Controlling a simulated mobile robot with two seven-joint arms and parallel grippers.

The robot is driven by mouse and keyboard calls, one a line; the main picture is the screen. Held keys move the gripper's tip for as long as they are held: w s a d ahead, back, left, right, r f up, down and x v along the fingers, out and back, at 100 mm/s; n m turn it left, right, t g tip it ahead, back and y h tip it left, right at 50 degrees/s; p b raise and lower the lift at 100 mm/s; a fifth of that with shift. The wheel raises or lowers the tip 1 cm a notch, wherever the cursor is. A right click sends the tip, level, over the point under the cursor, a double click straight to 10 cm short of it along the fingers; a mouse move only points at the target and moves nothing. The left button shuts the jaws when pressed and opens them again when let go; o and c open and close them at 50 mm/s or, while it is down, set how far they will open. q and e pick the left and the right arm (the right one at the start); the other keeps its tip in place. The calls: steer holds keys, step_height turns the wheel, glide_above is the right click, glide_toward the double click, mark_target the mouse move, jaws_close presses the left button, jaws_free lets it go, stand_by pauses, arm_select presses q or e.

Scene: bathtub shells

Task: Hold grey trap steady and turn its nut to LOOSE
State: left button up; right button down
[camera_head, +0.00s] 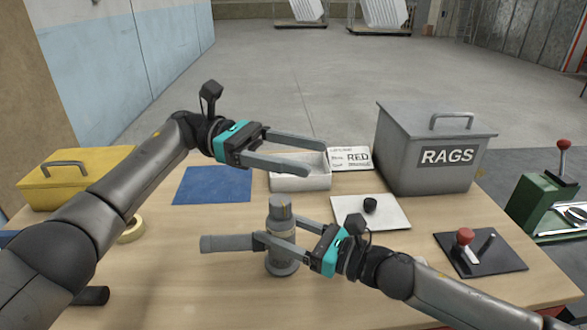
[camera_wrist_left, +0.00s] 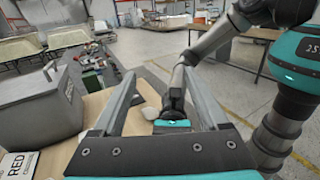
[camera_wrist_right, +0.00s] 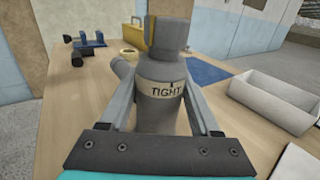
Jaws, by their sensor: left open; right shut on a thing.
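The grey trap (camera_head: 282,262) stands upright on the table, its side pipe (camera_head: 225,243) pointing left. Its narrower top part (camera_head: 280,208) rises above the body. In the right wrist view, a cream band (camera_wrist_right: 160,91) on the trap (camera_wrist_right: 165,65) reads TIGHT, with a dark mark near the word. LOOSE is not visible. My right gripper (camera_head: 277,229) is shut on the trap's body, one finger on each side. My left gripper (camera_head: 316,157) is open and empty, above and behind the trap near the white tray. In the left wrist view its fingers (camera_wrist_left: 163,90) are wide apart.
A white tray (camera_head: 315,180), a RED card (camera_head: 352,158) and a grey RAGS box (camera_head: 425,150) stand behind. A white plate with a black knob (camera_head: 385,212) and a red-knobbed lever board (camera_head: 495,265) lie right. A blue mat (camera_head: 212,186), tape roll (camera_head: 133,230) and yellow box (camera_head: 70,175) are left.

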arm_select(q)
steer(key=w+d+f+n+t+h, duration=0.1)
steer(key=d+n+t+h, duration=0.1)
steer(key=t, duration=0.1)
steer(key=n+t+y, duration=0.9)
steer(key=n+t, duration=0.7)
steer(key=t, duration=0.5)
glide_toward(280, 205)
steer(key=w+f, duration=0.1)
steer(key=w, duration=0.2)
steer(key=x, duration=1.1)
steer(key=shift+d, duration=0.5)
jaws_close()
